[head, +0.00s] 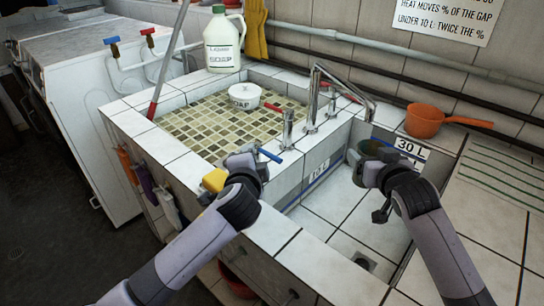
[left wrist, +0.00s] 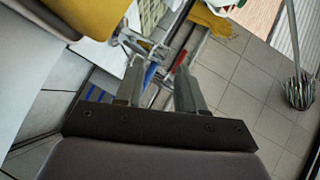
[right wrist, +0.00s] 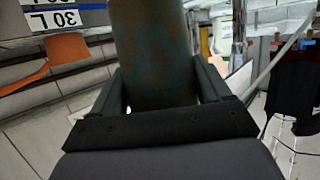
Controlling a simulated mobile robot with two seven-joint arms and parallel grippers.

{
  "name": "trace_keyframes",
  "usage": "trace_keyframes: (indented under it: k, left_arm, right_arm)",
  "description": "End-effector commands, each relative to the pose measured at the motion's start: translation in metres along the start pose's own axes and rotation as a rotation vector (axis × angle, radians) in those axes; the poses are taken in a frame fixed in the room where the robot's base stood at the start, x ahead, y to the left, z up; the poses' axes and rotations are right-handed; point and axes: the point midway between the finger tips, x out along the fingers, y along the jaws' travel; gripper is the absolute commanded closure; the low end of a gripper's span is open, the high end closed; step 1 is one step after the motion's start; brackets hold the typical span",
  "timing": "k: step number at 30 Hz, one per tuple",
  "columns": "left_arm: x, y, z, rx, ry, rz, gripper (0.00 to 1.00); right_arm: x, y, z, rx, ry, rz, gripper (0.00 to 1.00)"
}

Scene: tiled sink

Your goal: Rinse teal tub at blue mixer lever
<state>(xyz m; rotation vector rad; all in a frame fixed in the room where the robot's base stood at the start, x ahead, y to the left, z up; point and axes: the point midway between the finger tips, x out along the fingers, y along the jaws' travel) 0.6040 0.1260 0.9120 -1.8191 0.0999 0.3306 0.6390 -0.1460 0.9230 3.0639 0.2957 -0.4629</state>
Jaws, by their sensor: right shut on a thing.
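The tub (head: 381,152) looks dark teal with brownish stains. It fills the gap between the fingers in the right wrist view (right wrist: 152,50). My right gripper (head: 368,165) is shut on it, over the right basin. In the head view the tub is just below the end of the curved spout (head: 368,103). The blue lever (head: 270,155) points toward the front right. My left gripper (head: 248,160) is beside it; in the left wrist view its fingers (left wrist: 158,88) are apart, with the blue lever (left wrist: 150,74) beyond them. Whether they touch it cannot be told.
A red lever (head: 273,108) stands behind the blue one. A yellow block (head: 214,180) is beside my left gripper. A white tub (head: 245,96) sits in the tiled left basin, with a soap jug (head: 223,45) behind. An orange scoop (head: 425,121) lies on the right ledge.

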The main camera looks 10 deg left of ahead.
Motion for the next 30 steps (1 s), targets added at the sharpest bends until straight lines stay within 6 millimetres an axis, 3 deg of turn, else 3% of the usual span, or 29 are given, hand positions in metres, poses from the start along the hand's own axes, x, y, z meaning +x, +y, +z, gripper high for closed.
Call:
trace_keyframes:
  k: [6, 12, 16, 20, 30]
  left_arm:
    - [-0.040, 0.022, -0.035, 0.236, -0.035, -0.092, 0.61]
    - [-0.068, 0.036, -0.049, 0.338, -0.071, -0.133, 0.61]
    - [-0.074, 0.038, -0.052, 0.364, -0.083, -0.144, 0.61]
    - [-0.068, 0.037, -0.052, 0.372, -0.087, -0.148, 0.61]
    - [-0.015, 0.029, -0.049, 0.371, -0.086, -0.148, 0.61]
  right_arm:
    - [0.000, 0.000, -0.001, 0.000, 0.002, 0.000, 0.58]
    - [0.000, 0.000, -0.001, 0.000, 0.002, 0.000, 0.58]
    - [0.000, 0.000, -0.001, 0.000, 0.002, 0.000, 0.58]
    - [0.000, 0.000, -0.001, 0.000, 0.002, 0.000, 0.58]
    - [0.000, 0.000, -0.001, 0.000, 0.002, 0.000, 0.58]
